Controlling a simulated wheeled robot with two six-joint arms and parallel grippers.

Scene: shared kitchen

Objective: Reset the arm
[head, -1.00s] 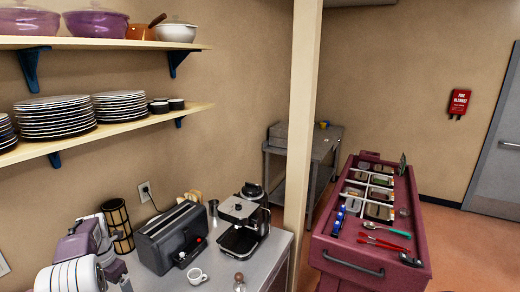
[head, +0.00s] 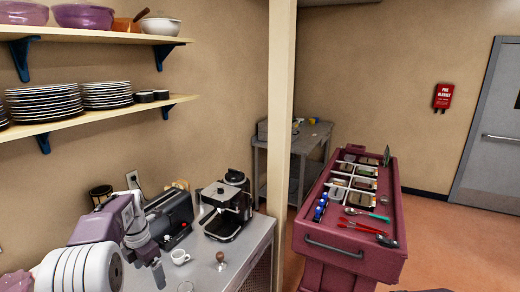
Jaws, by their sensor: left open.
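My left arm comes in from the left in the head view, with white and purple links. Its left gripper (head: 158,274) is grey, points downward and hangs over the left part of the metal counter (head: 238,254). It is open, and nothing shows between its fingers. It is left of the white cup (head: 180,256) and in front of the dark toaster (head: 170,218), which the arm partly hides. My right gripper is out of view.
A black coffee machine (head: 228,208) stands at the back of the counter. A tamper (head: 221,262) stands near the front. A maroon cart (head: 350,263) with trays and utensils is beyond the post (head: 281,120). Shelves with plates (head: 45,104) hang above. Orange floor is open at right.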

